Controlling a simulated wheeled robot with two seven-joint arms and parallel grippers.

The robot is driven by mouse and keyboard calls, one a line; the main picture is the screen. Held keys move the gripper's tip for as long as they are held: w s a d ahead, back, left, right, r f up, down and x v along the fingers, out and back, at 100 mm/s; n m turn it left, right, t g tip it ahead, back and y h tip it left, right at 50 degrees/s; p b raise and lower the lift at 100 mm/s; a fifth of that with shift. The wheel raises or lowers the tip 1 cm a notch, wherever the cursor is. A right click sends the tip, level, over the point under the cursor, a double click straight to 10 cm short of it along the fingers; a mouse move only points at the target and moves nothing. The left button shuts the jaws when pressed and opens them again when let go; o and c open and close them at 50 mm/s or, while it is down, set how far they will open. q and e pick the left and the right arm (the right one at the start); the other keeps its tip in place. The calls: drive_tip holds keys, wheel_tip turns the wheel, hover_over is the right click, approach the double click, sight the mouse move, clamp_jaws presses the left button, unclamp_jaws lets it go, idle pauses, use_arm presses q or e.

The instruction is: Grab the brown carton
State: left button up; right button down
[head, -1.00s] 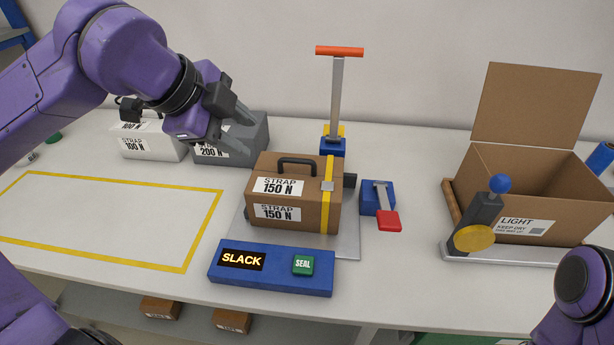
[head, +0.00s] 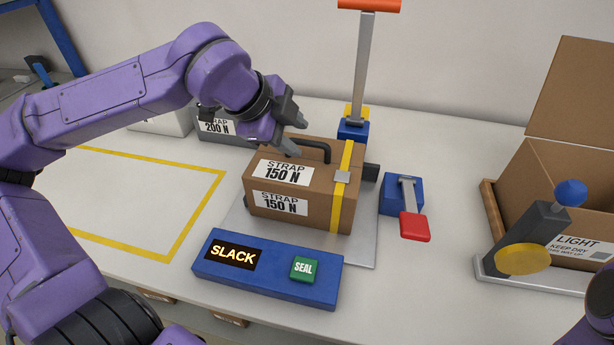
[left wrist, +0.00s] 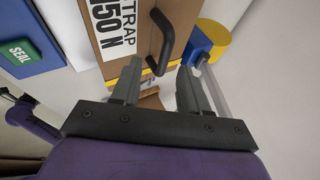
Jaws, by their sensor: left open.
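The brown carton (head: 318,205) sits upright on a grey metal plate (head: 362,248) in the middle of the table. It has a black handle (head: 318,147) on top, "STRAP 150 N" labels and a yellow strap (head: 342,190) with a metal buckle. My left gripper (head: 296,136) is open just above the carton's top, beside the handle. In the left wrist view the carton (left wrist: 113,50) and its handle (left wrist: 164,38) show ahead of the two open fingers (left wrist: 158,88). The handle's end appears between the fingertips, and I cannot tell if they touch. My right gripper is not in view.
A blue panel (head: 215,275) reading "SLACK" with a green SEAL button (head: 304,269) lies in front. A tall red-topped lever (head: 365,70) stands behind, a red-handled lever (head: 413,222) to the right. An open "LIGHT" box (head: 560,185) is far right. A yellow-outlined area (head: 150,205) is clear.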

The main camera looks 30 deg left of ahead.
sight(306, 142)
use_arm(q)
drive_tip(key=x, duration=0.4)
drive_tip(key=shift+w+r+p, duration=0.1)
drive_tip(key=shift+w+p, duration=0.15)
drive_tip(key=shift+p, duration=0.05)
clamp_jaws()
idle(0.9)
drive_tip(key=shift+r, duration=0.1)
